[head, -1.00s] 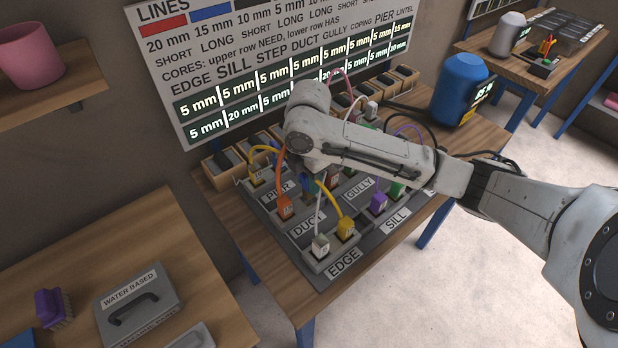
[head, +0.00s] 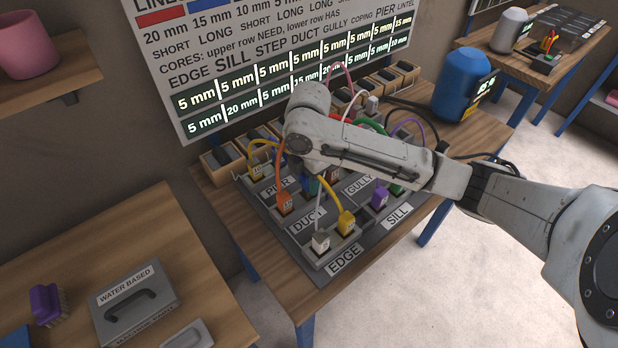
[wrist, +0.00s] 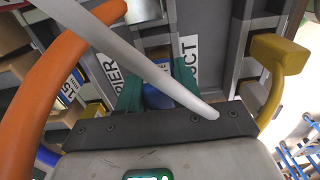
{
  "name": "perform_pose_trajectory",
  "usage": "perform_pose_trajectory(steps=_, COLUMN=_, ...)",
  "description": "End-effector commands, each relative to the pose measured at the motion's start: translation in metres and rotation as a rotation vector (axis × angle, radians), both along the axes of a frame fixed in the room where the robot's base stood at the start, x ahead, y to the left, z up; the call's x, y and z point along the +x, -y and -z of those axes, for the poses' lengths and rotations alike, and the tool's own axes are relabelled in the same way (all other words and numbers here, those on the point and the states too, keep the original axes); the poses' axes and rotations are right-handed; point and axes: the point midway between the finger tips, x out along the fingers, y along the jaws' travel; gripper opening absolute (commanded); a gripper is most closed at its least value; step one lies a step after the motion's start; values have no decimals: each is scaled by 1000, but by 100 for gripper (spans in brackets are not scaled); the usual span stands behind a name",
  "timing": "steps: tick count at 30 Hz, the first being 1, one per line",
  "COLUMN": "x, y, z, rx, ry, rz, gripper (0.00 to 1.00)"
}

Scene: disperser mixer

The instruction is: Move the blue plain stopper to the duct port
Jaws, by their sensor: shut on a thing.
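The blue plain stopper (wrist: 157,97) shows as a blue block between the two teal fingers of my gripper (wrist: 160,82) in the wrist view. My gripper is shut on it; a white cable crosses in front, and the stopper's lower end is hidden. In the head view, a little blue (head: 312,186) shows under my arm's end, and the fingers are mostly hidden. The DUCT label (head: 306,221) is on the grey panel (head: 300,262), just in front of my gripper. It also shows beside the right finger in the wrist view (wrist: 187,62). I cannot make out the duct port's opening.
An orange plug (head: 284,203), a yellow plug (head: 346,224) and a white plug (head: 320,242) with cables stand near my gripper. A purple plug (head: 380,199) stands to the right. Wooden boxes (head: 222,164) line the back. The floor at the front right is clear.

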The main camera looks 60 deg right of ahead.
Motion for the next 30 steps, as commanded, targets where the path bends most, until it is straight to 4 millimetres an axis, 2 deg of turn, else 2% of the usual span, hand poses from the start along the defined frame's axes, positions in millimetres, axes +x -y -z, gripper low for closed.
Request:
perform_pose_trajectory(steps=26, x=0, y=0, z=21, rx=-1, ry=1, rz=0, gripper=3)
perform_pose_trajectory(steps=27, x=0, y=0, z=20, rx=-1, ry=1, rz=-1, gripper=35)
perform_pose_trajectory(steps=30, x=0, y=0, z=20, rx=-1, ry=1, rz=0, gripper=44)
